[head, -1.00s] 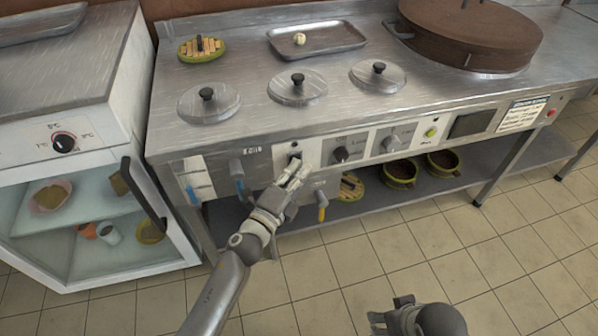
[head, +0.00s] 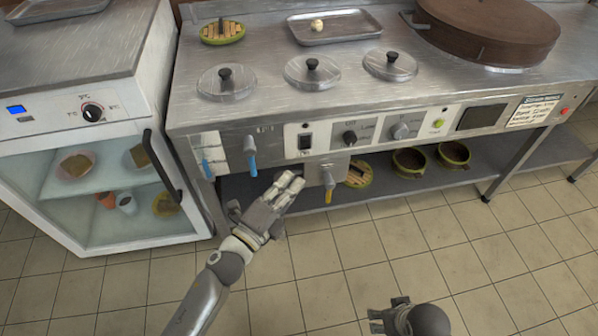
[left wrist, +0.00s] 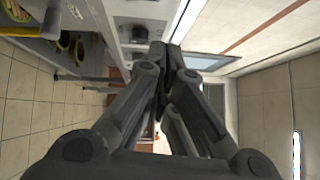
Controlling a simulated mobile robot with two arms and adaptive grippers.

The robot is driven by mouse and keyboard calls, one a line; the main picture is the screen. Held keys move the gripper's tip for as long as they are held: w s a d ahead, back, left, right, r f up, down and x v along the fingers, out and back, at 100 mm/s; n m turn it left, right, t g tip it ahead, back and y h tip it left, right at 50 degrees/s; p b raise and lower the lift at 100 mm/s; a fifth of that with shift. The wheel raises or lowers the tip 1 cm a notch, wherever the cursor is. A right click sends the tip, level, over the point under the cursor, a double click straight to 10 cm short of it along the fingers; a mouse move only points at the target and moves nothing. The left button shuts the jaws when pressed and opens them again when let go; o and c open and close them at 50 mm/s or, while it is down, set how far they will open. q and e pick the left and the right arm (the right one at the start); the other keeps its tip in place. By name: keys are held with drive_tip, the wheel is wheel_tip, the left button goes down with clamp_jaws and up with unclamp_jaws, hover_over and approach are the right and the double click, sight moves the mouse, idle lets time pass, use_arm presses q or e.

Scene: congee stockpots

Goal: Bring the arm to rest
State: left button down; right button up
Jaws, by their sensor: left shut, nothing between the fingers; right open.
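My left gripper (head: 288,184) is shut and empty in the head view. It hangs in front of the steel stove counter, just below the control panel (head: 350,137) and near the yellow-handled tap (head: 328,183). In the left wrist view its fingers (left wrist: 173,52) meet at their tips with nothing between them. My right gripper (head: 384,318) is at the bottom of the head view, open and low over the tiled floor, apart from everything.
The counter (head: 270,110) holds three lidded wells, a tray (head: 335,27) with a small pale item, and a large brown round lid (head: 490,25). Green-rimmed bowls (head: 410,160) stand on the shelf below. A glass-fronted fridge (head: 100,200) stands left. The floor in front is clear.

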use_arm(q)
drive_tip(key=shift+s+a+r, duration=0.1)
drive_tip(key=shift+s+a, duration=0.15)
drive_tip(key=shift+s, duration=0.15)
